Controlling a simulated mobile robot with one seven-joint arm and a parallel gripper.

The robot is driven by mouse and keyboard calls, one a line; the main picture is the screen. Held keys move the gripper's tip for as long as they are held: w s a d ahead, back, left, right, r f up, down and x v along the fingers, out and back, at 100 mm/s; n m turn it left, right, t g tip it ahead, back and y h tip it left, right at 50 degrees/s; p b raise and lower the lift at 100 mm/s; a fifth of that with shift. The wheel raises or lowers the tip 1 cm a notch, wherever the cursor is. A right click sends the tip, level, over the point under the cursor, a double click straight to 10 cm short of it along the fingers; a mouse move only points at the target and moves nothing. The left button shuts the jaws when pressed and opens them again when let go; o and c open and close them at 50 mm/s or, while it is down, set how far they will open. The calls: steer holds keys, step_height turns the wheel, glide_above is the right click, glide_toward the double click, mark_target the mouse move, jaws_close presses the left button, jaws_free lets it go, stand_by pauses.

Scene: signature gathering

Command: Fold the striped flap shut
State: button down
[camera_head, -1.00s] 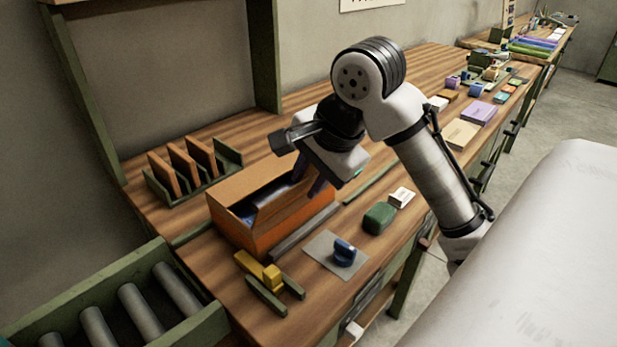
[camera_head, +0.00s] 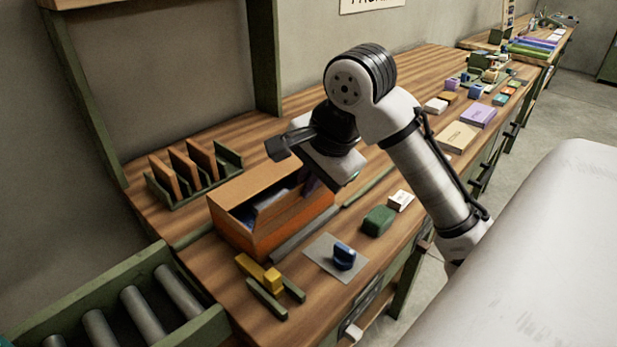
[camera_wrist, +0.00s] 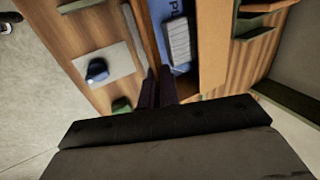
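The orange box (camera_head: 285,225) stands on the workbench, and a dark opening shows along its top. A broad orange flap (camera_head: 252,190) at its back side leans over the opening; I cannot make out stripes on it. The wrist view also shows the flap (camera_wrist: 213,45), right of the opening. Inside lie a blue item (camera_wrist: 181,62) and a light grey block (camera_wrist: 178,40). My gripper (camera_head: 311,184) points down at the box's right end. Its dark purple fingers (camera_wrist: 158,86) show close together over the opening. Nothing is clearly held, and whether they touch the flap is unclear.
A green rack with brown boards (camera_head: 190,175) stands behind left. A grey plate with a blue knob (camera_head: 344,256), a green block (camera_head: 378,220) and a yellow piece in a green holder (camera_head: 271,278) lie in front. A roller tray (camera_head: 125,310) is at lower left.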

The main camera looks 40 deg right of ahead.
mark_target(298, 200)
steer(key=g+p, duration=0.1)
steer(key=p, duration=0.1)
steer(key=r+p, duration=0.1)
steer(key=p, duration=0.1)
steer(key=shift+w+r+g, duration=0.2)
steer(key=shift+w+g, duration=0.2)
steer(key=p, duration=0.2)
steer(key=g+p, duration=0.1)
steer(key=p, duration=0.1)
steer(key=shift+w+r, duration=0.2)
steer(key=shift+w, duration=0.15)
steer(key=w+g+p, duration=0.1)
steer(key=g+p, duration=0.1)
steer(key=g, duration=0.1)
steer(key=w+f+g+p, duration=0.1)
steer(key=w+g+p, duration=0.1)
steer(key=g+p, duration=0.1)
steer(key=w+f+g+h+p, duration=0.1)
steer(key=g+p, duration=0.2)
steer(key=shift+w+a+f+g, duration=0.2)
steer(key=shift+w+f+g, duration=0.1)
steer(key=shift+g, duration=0.1)
steer(key=shift+w+f+g, duration=0.2)
steer(key=shift+g, duration=0.4)
steer(key=shift+w+f+g, duration=0.2)
steer(key=shift+g, duration=0.4)
steer(key=shift+w+f+g, duration=0.15)
steer(key=shift+f+g, duration=0.15)
steer(key=shift+g, duration=0.3)
steer(key=shift+f, duration=0.1)
